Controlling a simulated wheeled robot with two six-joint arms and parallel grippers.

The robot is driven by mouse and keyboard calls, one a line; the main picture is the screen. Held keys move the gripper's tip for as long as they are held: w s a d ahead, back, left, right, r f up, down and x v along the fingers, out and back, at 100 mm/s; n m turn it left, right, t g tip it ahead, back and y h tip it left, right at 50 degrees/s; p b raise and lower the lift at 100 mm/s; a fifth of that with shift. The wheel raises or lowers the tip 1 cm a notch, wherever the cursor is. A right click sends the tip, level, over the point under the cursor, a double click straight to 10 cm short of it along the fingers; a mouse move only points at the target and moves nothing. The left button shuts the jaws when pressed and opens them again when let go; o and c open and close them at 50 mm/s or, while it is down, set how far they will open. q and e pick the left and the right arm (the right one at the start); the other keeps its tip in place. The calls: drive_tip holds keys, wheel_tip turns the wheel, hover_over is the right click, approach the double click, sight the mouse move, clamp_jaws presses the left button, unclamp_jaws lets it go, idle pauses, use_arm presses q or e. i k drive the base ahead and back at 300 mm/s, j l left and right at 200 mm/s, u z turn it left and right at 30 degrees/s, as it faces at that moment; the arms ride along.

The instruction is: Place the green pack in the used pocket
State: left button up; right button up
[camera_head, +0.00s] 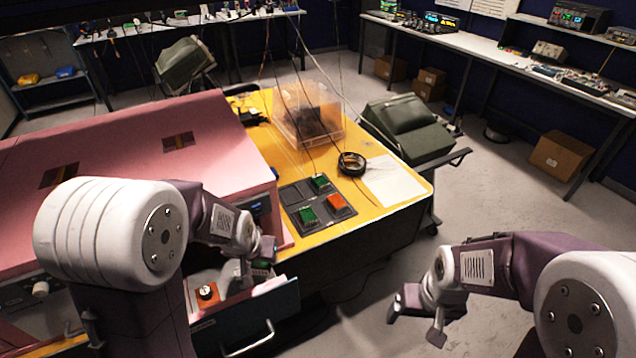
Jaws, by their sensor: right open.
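A dark tray (318,222) with square pockets lies on the yellow tabletop. A green pack (319,181) sits in its far pocket, another green pack (307,215) in the near one, and an orange-red pack (336,202) at the right. The left pocket looks empty. Any pocket label is too small to read. My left gripper (256,262) is low over an open drawer, left of and below the tray. My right gripper (416,320) is open and empty over the floor, right of the table.
A pink foam enclosure (215,130) fills the left. A clear bin (310,125), black cable coil (352,163) and white sheet (395,182) occupy the table's far and right parts.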

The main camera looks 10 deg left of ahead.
sight(292, 195)
drive_tip(key=i+l, duration=0.1)
drive_tip(key=l, duration=0.3)
drive_tip(key=i+l, duration=0.1)
drive_tip(key=l, duration=0.3)
drive_tip(key=i+l, duration=0.15)
drive_tip(key=l, duration=0.25)
drive_tip(key=i+j, duration=0.3)
drive_tip(key=i+j+u, duration=0.05)
drive_tip(key=i, duration=0.05)
